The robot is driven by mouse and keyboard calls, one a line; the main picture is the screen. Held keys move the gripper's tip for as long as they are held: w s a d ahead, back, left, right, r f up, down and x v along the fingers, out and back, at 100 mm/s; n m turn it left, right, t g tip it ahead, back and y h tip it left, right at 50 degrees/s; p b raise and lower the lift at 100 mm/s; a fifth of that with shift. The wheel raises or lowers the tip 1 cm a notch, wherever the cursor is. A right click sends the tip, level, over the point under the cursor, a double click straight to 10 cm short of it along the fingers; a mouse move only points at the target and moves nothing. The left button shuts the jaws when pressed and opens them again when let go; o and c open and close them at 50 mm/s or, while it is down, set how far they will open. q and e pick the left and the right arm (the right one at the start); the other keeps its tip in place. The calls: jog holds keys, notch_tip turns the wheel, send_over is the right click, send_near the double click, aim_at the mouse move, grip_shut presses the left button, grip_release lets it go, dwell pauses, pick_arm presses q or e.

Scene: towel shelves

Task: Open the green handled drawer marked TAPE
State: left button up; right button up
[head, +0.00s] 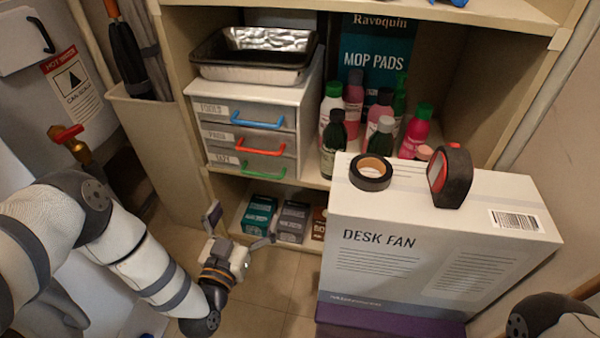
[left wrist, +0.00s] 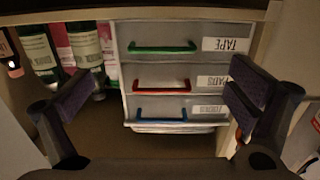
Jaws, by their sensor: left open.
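The small white drawer unit (head: 312,110) stands on the shelf with its drawers stacked. The bottom drawer has a green handle (head: 259,173) and a TAPE label (head: 223,159); it looks shut. In the left wrist view the unit shows upside down, with the green handle (left wrist: 162,49) and TAPE label (left wrist: 226,45) at the top. My left gripper (head: 243,222) is open and empty, below and in front of the drawers, apart from the handle. In the left wrist view its fingers (left wrist: 160,94) stand wide on either side of the drawer fronts. My right gripper is out of view.
Above TAPE are drawers with a red handle (head: 262,149) and a blue handle (head: 258,119). Bottles (head: 334,140) crowd the unit's right. A DESK FAN box (head: 400,250) with a tape roll (head: 371,172) on top stands at front right. Small boxes (head: 291,220) sit below.

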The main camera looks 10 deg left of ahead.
aim_at(261, 174)
pick_arm(q)
jog(key=w+b, duration=0.1)
jog(key=w, duration=0.2)
jog(key=w+b, duration=0.1)
jog(key=w, duration=0.3)
jog(key=w+b, duration=0.2)
jog(key=w, duration=0.2)
jog(key=shift+w+r, duration=0.25)
jog(key=shift+r, duration=0.15)
jog(key=shift+d, duration=0.1)
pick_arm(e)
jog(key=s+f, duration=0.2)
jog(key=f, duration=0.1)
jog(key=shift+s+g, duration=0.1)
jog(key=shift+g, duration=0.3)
pick_arm(q)
jog(key=shift+c, duration=0.2)
